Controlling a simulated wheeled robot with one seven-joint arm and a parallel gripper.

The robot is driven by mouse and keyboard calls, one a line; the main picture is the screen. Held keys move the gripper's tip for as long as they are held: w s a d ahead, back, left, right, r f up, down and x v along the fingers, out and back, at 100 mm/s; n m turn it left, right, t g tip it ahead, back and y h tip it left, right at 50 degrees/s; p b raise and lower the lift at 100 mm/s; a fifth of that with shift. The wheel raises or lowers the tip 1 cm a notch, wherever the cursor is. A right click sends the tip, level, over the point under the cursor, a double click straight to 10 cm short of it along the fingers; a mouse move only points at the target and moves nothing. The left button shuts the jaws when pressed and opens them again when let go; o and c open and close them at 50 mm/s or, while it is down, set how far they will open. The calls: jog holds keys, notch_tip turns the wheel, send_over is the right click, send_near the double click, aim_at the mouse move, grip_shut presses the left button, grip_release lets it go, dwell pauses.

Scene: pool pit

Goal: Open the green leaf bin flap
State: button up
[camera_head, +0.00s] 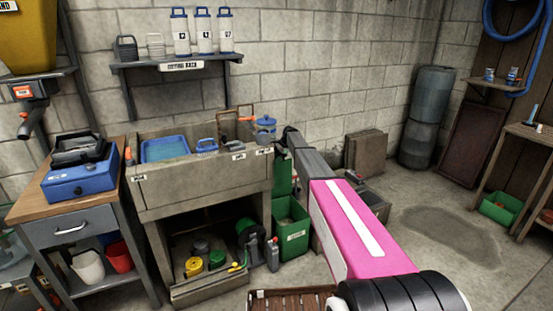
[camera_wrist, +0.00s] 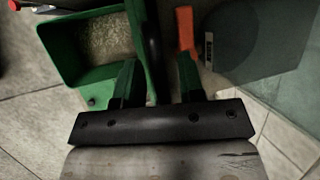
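The green leaf bin (camera_head: 291,232) stands on the floor right of the sink bench, with a pale label on its front. Its top looks open and pale contents show inside. A green upright panel (camera_head: 283,177) shows behind its opening; I cannot tell whether this is the flap. In the wrist view the open green bin (camera_wrist: 62,58) is at upper left, with a dark green edge running beside the left finger. In the head view my arm hides most of the gripper.
An orange piece (camera_wrist: 185,28) and a grey rounded object (camera_wrist: 258,45) lie beyond the right finger. The sink bench (camera_head: 200,188) is left of the bin. A slatted wooden crate (camera_head: 285,301) is in front. Open floor (camera_head: 440,235) lies to the right.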

jog(key=shift+d, duration=0.1)
jog(key=w+v, duration=0.1)
jog(key=v, duration=0.9)
jog(key=shift+s+r, duration=0.35)
jog(key=shift+s, duration=0.2)
jog(key=shift+d, duration=0.1)
jog(key=s+d+f+n+h, duration=0.1)
jog(key=s+f+n, duration=0.3)
jog(key=s, duration=1.5)
jog(key=s+d+f+n+h, duration=0.1)
jog(key=s+f+n+h, duration=0.1)
jog(key=s, duration=1.8)
jog(key=s+d+f+n+g+h, duration=0.1)
jog(key=s+f+n, duration=0.4)
jog(key=s, duration=1.5)
jog(key=shift+d+f+n+h, duration=0.35)
jog(key=shift+d+n+h, duration=0.35)
jog(key=shift+n, duration=0.3)
jog(key=shift+s+a, duration=0.15)
